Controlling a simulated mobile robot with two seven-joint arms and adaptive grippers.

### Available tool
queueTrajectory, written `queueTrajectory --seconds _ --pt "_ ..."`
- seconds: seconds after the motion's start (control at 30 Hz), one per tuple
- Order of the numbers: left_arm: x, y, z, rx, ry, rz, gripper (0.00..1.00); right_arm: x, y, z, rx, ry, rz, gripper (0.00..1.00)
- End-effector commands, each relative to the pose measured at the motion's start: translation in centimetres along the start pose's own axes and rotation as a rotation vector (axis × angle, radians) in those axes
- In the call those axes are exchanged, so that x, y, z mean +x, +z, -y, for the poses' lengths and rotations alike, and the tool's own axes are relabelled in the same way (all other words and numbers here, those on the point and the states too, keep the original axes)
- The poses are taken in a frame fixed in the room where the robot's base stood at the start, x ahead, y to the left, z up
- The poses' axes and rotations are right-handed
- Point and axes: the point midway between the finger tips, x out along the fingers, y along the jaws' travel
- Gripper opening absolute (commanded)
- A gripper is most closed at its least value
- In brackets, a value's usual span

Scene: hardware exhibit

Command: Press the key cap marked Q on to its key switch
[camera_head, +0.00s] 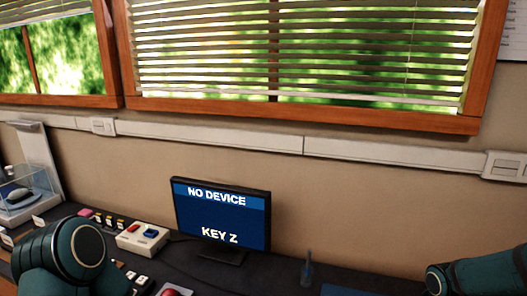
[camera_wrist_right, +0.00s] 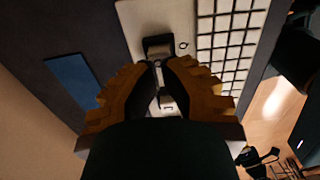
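In the right wrist view my right gripper (camera_wrist_right: 161,64) has its two ribbed yellow-brown fingers almost together at the tips, with a narrow gap. I cannot tell whether they grip anything. Just beyond the tips a dark block with a greyish top (camera_wrist_right: 158,44) is on a pale plate (camera_wrist_right: 129,19). A small dark ring-like mark (camera_wrist_right: 183,46), possibly a Q, lies to its right. A small pale piece with a dark mark (camera_wrist_right: 167,102) shows between the fingers; I cannot tell what it is. No key cap is clearly readable as Q. My left gripper is outside both views.
A grid of blank pale keys (camera_wrist_right: 232,28) lies right of the plate; a blue pad (camera_wrist_right: 72,80) lies left. In the head view a monitor (camera_head: 222,215) reads "NO DEVICE" and "KEY Z". A box with red and blue parts (camera_head: 127,239) stands left of it.

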Motion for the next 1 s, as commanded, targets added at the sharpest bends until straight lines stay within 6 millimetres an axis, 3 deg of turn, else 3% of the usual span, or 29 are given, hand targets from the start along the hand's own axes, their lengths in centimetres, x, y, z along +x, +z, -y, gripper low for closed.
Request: queueTrajectory --seconds 1.0 --pt "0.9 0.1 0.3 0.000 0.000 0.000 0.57 1.4 0.0 0.0 0.000 0.000 0.000 0.00"
